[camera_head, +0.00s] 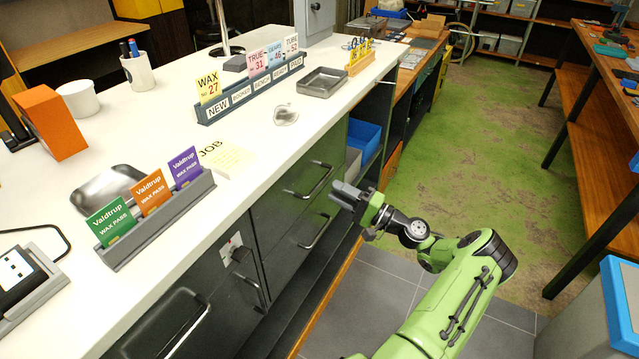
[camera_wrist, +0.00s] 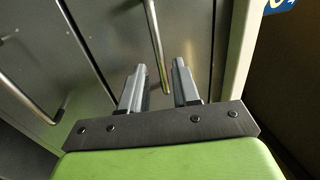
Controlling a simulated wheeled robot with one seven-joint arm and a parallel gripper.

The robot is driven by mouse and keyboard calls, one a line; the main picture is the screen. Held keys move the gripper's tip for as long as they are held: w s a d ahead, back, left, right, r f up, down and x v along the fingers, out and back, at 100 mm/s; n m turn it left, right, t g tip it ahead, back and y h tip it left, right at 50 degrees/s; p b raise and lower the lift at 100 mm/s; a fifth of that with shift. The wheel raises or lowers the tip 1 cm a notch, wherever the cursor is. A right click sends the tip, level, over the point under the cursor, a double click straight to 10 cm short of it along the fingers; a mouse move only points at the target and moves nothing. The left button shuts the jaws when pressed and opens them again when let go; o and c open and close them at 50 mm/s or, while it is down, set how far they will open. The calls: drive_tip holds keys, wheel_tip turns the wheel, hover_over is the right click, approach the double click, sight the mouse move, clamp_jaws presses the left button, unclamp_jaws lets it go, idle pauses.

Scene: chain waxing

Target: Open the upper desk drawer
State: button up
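The upper desk drawer (camera_head: 298,172) is a dark grey front under the white desktop, and it looks shut. Its bar handle (camera_head: 314,187) also shows in the wrist view (camera_wrist: 156,45). My gripper (camera_head: 340,194) is just right of the drawer fronts in the head view. In the wrist view my gripper (camera_wrist: 160,75) is open, its two grey fingers apart. The near end of the upper handle shows in the gap between them. I cannot tell how deep the fingers reach or whether they touch it.
A lower drawer handle (camera_head: 315,233) sits below, also seen in the wrist view (camera_wrist: 27,100). The white desktop (camera_head: 265,155) overhangs and carries card racks and a metal tray (camera_head: 322,82). An open shelf with a blue bin (camera_head: 363,138) is beside the drawers. Floor behind my gripper is clear.

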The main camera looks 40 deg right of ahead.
sight(321, 181)
drive_tip(key=x, duration=0.6)
clamp_jaws()
